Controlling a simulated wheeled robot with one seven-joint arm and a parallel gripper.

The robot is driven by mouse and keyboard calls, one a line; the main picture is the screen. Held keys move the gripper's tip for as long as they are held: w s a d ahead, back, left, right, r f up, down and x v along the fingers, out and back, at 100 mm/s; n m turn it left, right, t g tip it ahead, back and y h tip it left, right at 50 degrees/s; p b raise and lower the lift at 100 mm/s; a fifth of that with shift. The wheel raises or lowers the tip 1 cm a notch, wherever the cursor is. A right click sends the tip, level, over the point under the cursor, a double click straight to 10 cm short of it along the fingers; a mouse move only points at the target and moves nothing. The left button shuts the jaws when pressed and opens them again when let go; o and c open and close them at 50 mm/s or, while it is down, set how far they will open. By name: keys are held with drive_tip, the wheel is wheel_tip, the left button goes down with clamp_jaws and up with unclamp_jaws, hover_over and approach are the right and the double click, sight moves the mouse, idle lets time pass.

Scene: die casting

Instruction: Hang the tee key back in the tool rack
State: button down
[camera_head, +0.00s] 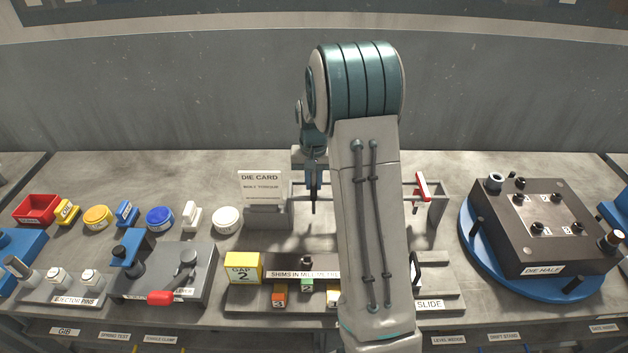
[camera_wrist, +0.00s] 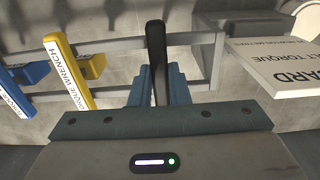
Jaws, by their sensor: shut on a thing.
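My gripper (camera_wrist: 152,88) is shut on a black bar, which I take to be the tee key (camera_wrist: 156,45). The bar stands between the two teal fingers in the wrist view. The tool rack (camera_wrist: 105,46) is a grey frame with rails. The gripper and key are at the rack's rails, but I cannot tell whether the key touches them. In the head view the gripper (camera_head: 313,180) is at the rack's left end, just right of the die card, and my arm hides the rack's middle. The rack's right post (camera_head: 437,215) shows beyond my arm.
A yellow torque wrench (camera_wrist: 68,70) and a blue-handled tool (camera_wrist: 14,92) hang on the rack beside the key. A red-handled tool (camera_head: 422,187) is at its right end. The die card (camera_head: 260,187) stands close by. The shims board (camera_head: 290,291) lies in front.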

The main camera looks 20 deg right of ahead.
drive_tip(key=shift+f, duration=0.25)
drive_tip(key=c, duration=1.3)
unclamp_jaws()
drive_tip(key=shift+r, duration=0.15)
wheel_tip(320, 180, up, 14)
drive_tip(key=b, duration=0.1)
drive_tip(key=shift+b, duration=0.35)
